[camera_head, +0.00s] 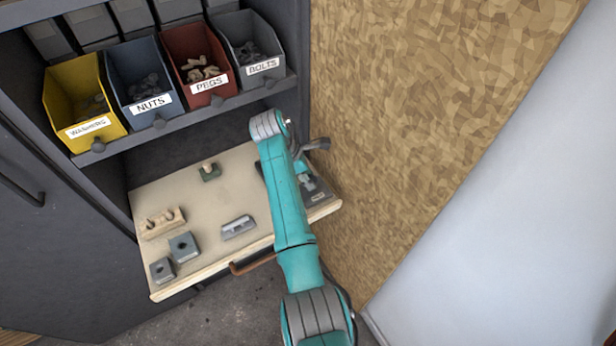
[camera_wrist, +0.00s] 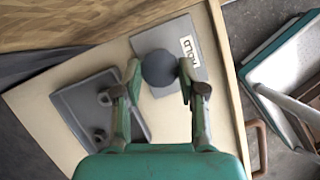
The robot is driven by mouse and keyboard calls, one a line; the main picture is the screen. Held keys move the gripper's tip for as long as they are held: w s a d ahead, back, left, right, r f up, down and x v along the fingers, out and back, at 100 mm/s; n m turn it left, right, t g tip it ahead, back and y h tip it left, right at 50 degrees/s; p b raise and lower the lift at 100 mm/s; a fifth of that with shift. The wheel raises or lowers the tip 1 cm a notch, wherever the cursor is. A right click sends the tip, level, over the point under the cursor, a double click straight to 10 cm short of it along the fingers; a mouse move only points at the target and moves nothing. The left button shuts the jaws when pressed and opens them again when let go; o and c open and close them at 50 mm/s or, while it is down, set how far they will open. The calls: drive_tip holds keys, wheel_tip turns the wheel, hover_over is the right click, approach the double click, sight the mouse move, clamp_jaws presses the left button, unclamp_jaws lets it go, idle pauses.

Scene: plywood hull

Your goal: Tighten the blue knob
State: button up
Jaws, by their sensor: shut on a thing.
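The blue knob (camera_wrist: 158,67) shows in the wrist view as a round, dark blue-grey cap. It sits over a grey plate (camera_wrist: 196,40) that carries a white label. My gripper (camera_wrist: 160,74) is shut on the knob, with one finger on its left side and one on its right. The fingers are above the plate. In the head view my teal arm reaches over the right part of the wooden board, and I cannot make out the knob there. The knob's underside is hidden, so I cannot tell how it is seated.
A grey tray-like part (camera_wrist: 88,104) lies left of the knob. Labelled bins, including yellow washers (camera_head: 88,125), stand above; a chipboard wall (camera_head: 400,110) rises at right.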

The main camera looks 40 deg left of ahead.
drive_tip(key=m, duration=0.2)
drive_tip(key=m+g+h, duration=0.1)
drive_tip(key=m, duration=0.2)
drive_tip(key=shift+w+a+m+g, duration=0.15)
drive_tip(key=shift+w+m+g, duration=0.15)
drive_tip(key=shift+g, duration=0.1)
drive_tip(key=m+g, duration=0.1)
drive_tip(key=m, duration=0.1)
drive_tip(key=m+g, duration=0.1)
drive_tip(key=m, duration=0.2)
drive_tip(key=shift+w+h, duration=0.1)
drive_tip(key=shift+h, duration=0.2)
drive_tip(key=shift+m, duration=0.3)
drive_tip(key=o, duration=1.1)
drive_tip(key=shift+o, duration=0.2)
